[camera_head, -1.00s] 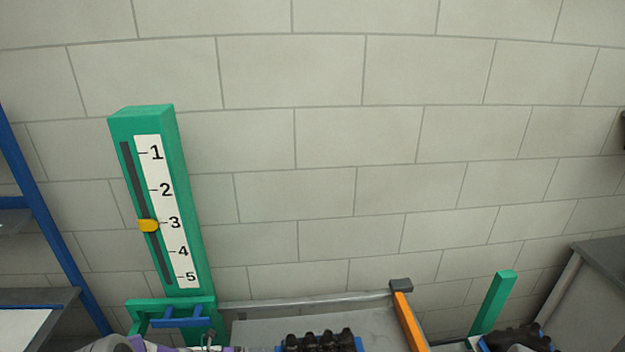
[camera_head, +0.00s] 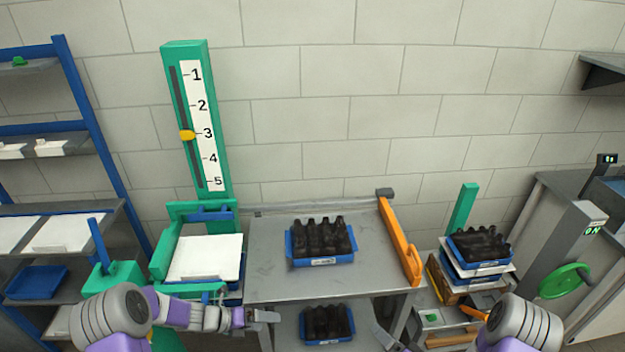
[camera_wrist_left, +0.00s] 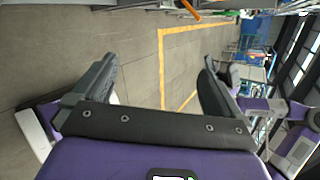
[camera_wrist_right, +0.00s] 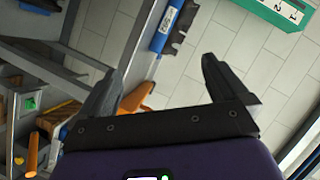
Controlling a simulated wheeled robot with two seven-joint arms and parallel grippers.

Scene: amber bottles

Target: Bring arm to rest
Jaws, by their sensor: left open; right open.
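My left gripper (camera_head: 266,316) is at the bottom of the head view, in front of the grey table's left side. In the left wrist view its two dark fingers (camera_wrist_left: 160,85) stand apart with nothing between them, over open floor. My right gripper (camera_head: 388,340) is at the bottom edge of the head view, only partly in frame. In the right wrist view its fingers (camera_wrist_right: 160,80) stand apart and hold nothing. Both arms are low and in front of the furniture.
A grey table (camera_head: 262,262) carries a blue crate (camera_head: 322,261) of dark bottles; another such crate (camera_head: 327,343) sits below. An orange bar (camera_head: 395,236) edges the table. A green gauge post (camera_head: 218,110), a blue-framed shelf (camera_head: 84,120) and a machine with a green handwheel (camera_head: 562,281) stand around.

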